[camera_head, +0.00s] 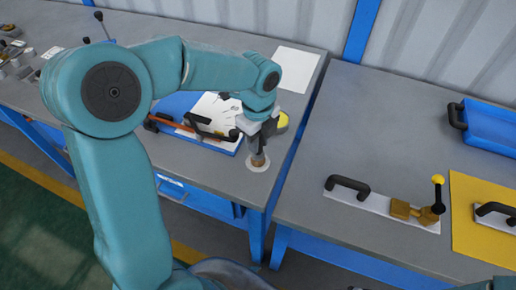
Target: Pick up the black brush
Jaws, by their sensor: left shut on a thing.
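My left arm comes in from the left and reaches over the near right corner of the left table. My left gripper (262,128) points down there and is shut on the black brush (258,160), whose brownish lower end shows below the fingers. The brush is upright over a round white disc (258,166) on the tabletop. I cannot tell whether it touches the disc. The fingers hide most of the brush. My right gripper is not in view.
A yellow round thing (283,121) is partly hidden behind the gripper. Across a gap, the right table (390,130) carries a handled plate (380,204), a yellow sheet (480,240) and a blue bin (490,127).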

